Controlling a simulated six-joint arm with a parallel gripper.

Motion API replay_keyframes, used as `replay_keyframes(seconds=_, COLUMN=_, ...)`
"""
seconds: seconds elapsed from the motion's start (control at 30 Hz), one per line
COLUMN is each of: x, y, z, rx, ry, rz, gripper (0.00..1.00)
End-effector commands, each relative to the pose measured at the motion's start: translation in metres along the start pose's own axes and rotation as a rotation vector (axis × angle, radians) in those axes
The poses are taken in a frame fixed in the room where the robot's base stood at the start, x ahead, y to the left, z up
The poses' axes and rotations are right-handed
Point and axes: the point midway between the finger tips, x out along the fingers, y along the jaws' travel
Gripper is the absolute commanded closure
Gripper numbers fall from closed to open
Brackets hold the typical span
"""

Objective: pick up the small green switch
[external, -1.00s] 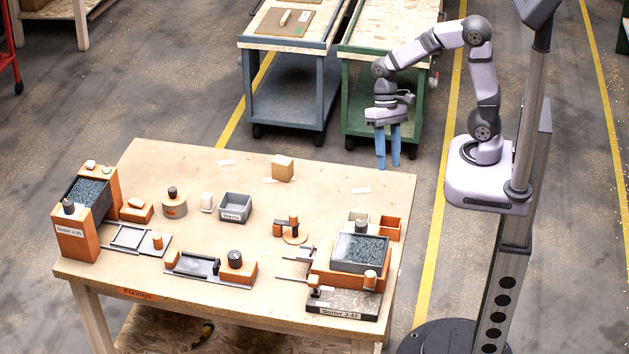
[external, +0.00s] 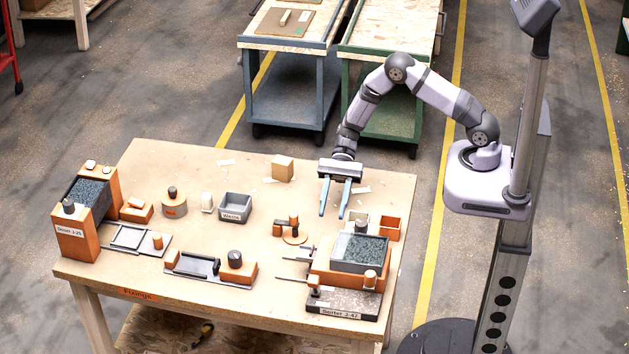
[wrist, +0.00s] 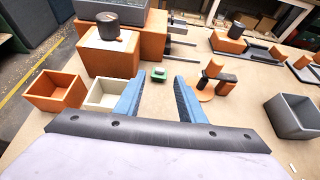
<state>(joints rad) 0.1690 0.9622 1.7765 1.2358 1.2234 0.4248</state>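The small green switch (wrist: 158,74) lies on the tabletop in the wrist view, with a dark top. It shows between and beyond the two blue fingers of my gripper (wrist: 158,98). In the external view my gripper (external: 336,216) is open and empty above the right part of the table, fingers pointing down. I cannot make out the switch in the external view.
The orange Sorter J-47 (external: 350,275) stands close by, with an orange bin (external: 390,229) and a cream bin (wrist: 104,92) beside it. An orange and black fixture (external: 291,230) and a grey Waste bin (external: 235,208) are to the left. The table (external: 160,175) has clear room at the back.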

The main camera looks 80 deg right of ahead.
Motion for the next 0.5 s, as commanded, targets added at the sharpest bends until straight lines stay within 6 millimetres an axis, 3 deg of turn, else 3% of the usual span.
replay_keyframes(seconds=0.13, x=0.005, y=0.0, z=-0.01, rx=-0.001, ry=0.0, rz=0.0, gripper=0.64)
replay_keyframes(seconds=0.5, x=0.024, y=0.001, z=-0.009, rx=0.0, ry=0.0, rz=0.003, gripper=0.64)
